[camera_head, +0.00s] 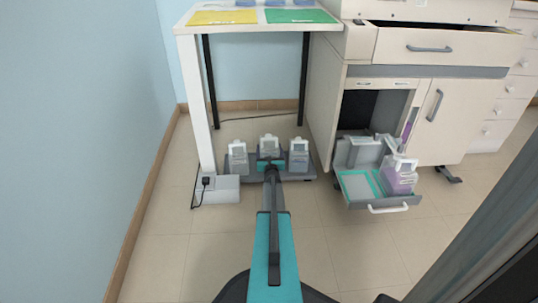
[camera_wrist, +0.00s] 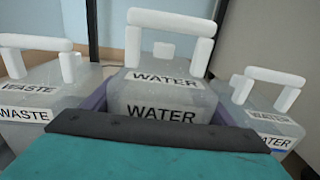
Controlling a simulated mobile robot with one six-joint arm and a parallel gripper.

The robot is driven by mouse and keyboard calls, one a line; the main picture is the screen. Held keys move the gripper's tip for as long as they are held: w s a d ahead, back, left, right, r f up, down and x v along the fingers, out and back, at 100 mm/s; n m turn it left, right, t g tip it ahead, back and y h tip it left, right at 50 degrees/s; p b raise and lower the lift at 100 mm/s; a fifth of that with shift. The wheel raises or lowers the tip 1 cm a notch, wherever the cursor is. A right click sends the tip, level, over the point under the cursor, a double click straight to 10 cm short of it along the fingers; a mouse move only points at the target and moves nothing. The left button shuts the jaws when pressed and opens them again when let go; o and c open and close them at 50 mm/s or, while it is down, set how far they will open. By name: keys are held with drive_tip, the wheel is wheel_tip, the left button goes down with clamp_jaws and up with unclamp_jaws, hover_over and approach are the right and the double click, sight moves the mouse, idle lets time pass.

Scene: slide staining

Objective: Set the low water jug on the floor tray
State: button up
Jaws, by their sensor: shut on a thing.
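My gripper (camera_head: 270,163) is shut on the middle water jug (camera_head: 269,146), a pale clear jug with a white handle. In the wrist view this jug (camera_wrist: 163,92) sits between the fingers, with two WATER labels facing me, and looks about upright. It is over the grey floor tray (camera_head: 308,177) under the table; my gripper hides its base, so I cannot tell whether it touches the tray. A WASTE jug (camera_head: 237,158) stands to its left and another WATER jug (camera_head: 298,155) to its right, both on the tray.
A white table (camera_head: 190,30) stands over the tray, its legs on both sides. A white box (camera_head: 218,189) with a cable is at the left. An open pull-out drawer (camera_head: 375,203) at the right holds a jug with purple liquid (camera_head: 399,178). Floor in front is clear.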

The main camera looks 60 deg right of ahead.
drive_tip(key=shift+w+d+f+b, duration=0.15)
drive_tip(key=shift+w+d+b, duration=0.1)
drive_tip(key=shift+d, duration=0.1)
drive_tip(key=shift+w+d+f+b, duration=0.1)
drive_tip(key=shift+d+f+b, duration=0.05)
drive_tip(key=shift+d+b, duration=0.15)
drive_tip(key=shift+a+f+b, duration=0.1)
drive_tip(key=shift+f+b, duration=0.85)
drive_tip(key=shift+f, duration=0.5)
drive_tip(key=shift+f, duration=0.15)
drive_tip(key=o, duration=1.3)
drive_tip(key=shift+c, duration=0.2)
drive_tip(key=shift+s+a, duration=0.1)
drive_tip(key=shift+s, duration=0.05)
drive_tip(key=shift+s+a+r+p, duration=0.2)
drive_tip(key=shift+a+p, duration=0.05)
drive_tip(key=shift+p, duration=0.05)
drive_tip(key=p+v, duration=0.3)
drive_tip(key=v, duration=0.8)
